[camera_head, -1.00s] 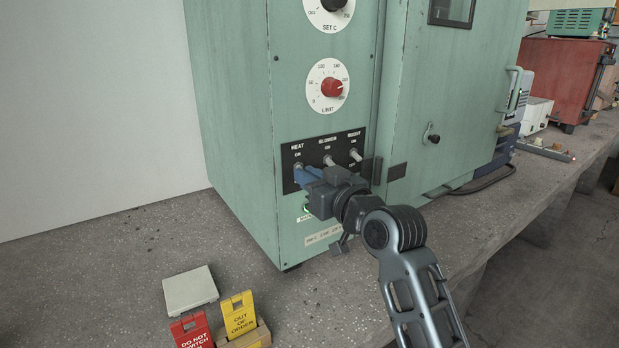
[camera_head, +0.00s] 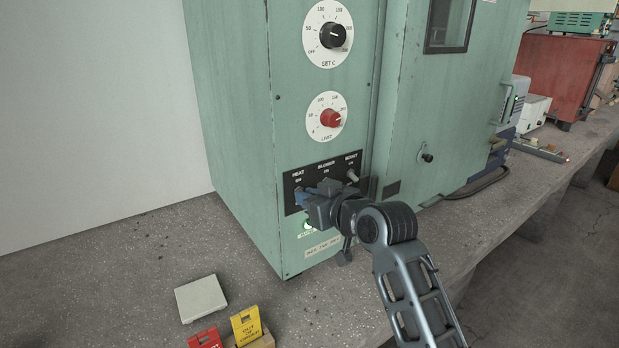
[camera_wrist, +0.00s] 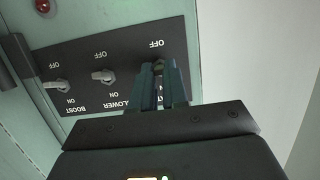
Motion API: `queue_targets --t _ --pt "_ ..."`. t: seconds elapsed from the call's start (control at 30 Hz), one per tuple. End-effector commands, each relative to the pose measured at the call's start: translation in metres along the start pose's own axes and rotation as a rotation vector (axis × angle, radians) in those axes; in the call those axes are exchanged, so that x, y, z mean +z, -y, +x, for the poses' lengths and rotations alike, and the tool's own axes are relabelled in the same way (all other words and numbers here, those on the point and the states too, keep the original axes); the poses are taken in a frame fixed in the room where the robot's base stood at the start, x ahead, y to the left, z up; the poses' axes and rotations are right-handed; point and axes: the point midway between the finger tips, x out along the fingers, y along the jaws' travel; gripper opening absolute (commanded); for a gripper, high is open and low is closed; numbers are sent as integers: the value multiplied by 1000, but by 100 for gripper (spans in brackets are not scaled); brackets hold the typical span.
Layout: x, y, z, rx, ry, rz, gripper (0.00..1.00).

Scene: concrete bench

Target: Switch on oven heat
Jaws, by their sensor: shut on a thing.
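The oven (camera_head: 235,130) is a tall green cabinet on the bench. Its black switch panel (camera_head: 321,172) carries three toggles marked HEAT, BLOWER and BOOST, with ON above and OFF below in the head view. My gripper (camera_head: 301,197) is at the HEAT toggle at the panel's left. In the wrist view, which is upside down, its blue fingers (camera_wrist: 166,88) are shut around the HEAT lever (camera_wrist: 159,68). The fingers hide much of that lever, so its position is unclear. The BLOWER toggle (camera_wrist: 103,76) and BOOST toggle (camera_wrist: 55,84) stand free beside it.
Above the panel are a red LIMIT knob (camera_head: 331,118) and a black SET C knob (camera_head: 332,36). A green lamp (camera_head: 308,226) glows below the panel. A red lamp (camera_wrist: 43,6) shows in the wrist view. Yellow (camera_head: 245,324) and red (camera_head: 205,339) signs stand at the front.

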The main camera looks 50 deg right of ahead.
Motion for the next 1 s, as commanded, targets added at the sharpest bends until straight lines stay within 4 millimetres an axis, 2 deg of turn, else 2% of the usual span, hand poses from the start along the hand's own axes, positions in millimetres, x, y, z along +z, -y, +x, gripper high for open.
queue_targets --t 0.03,0.1,0.7,1.0 --pt "-12 1 -3 -2 29 1 0" --pt "-13 0 -3 -1 68 1 0" --pt "-18 0 1 0 356 0 0" --pt "-20 0 2 -1 427 0 0"
